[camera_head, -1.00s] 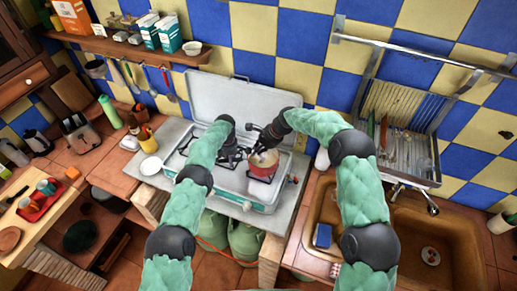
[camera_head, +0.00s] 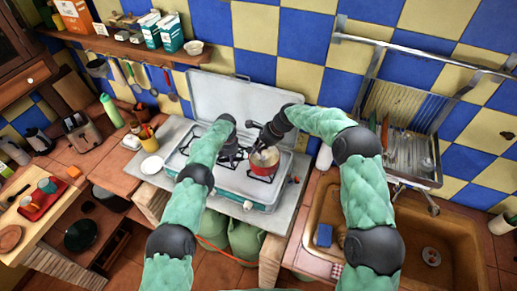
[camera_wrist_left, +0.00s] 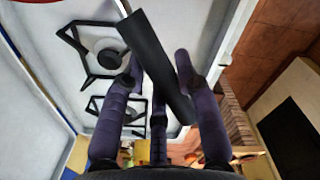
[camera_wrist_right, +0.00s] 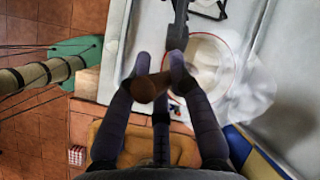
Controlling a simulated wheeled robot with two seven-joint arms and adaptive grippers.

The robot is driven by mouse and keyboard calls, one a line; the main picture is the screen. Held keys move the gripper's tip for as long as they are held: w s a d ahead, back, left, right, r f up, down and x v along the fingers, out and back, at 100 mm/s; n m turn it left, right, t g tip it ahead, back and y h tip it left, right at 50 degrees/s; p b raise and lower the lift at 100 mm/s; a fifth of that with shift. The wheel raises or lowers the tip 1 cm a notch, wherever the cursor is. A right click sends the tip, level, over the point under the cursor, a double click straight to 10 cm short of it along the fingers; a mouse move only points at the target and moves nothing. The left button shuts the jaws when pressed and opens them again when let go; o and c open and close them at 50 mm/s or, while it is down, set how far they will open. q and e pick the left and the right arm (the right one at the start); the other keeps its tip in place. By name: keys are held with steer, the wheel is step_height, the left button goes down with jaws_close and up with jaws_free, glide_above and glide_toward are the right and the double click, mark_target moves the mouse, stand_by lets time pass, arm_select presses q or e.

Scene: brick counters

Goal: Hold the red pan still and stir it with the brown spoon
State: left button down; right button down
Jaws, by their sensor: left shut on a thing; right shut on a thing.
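The red pan (camera_head: 259,170) sits on the right burner of the stove, its pale inside partly showing. In the right wrist view the pan (camera_wrist_right: 234,58) shows as a white round with a thin red rim, with pale steam around it. My left gripper (camera_wrist_left: 160,88) is shut on the pan's dark handle (camera_wrist_left: 150,55), left of the pan. My right gripper (camera_wrist_right: 152,80) is shut on the brown spoon (camera_wrist_right: 148,88), held above and beside the pan's edge. The spoon's lower end is hidden, so I cannot tell whether it touches the inside.
The grey stove (camera_head: 250,207) has a raised lid (camera_head: 235,95) behind it. A sink (camera_head: 420,225) with a blue sponge (camera_head: 323,235) lies to the right, with a dish rack (camera_head: 400,125) above.

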arm_select(q)
steer(key=shift+w+r, duration=0.1)
arm_select(e)
step_height(320, 180, up, 6)
steer(key=s, duration=0.2)
steer(key=shift+s+a, duration=0.15)
steer(key=shift+a, duration=0.25)
stand_by(0.6)
step_height(320, 180, up, 5)
steer(key=shift+f, duration=0.1)
stand_by(0.5)
arm_select(q)
steer(key=c, duration=0.8)
jaws_free()
steer(key=shift+c, duration=0.2)
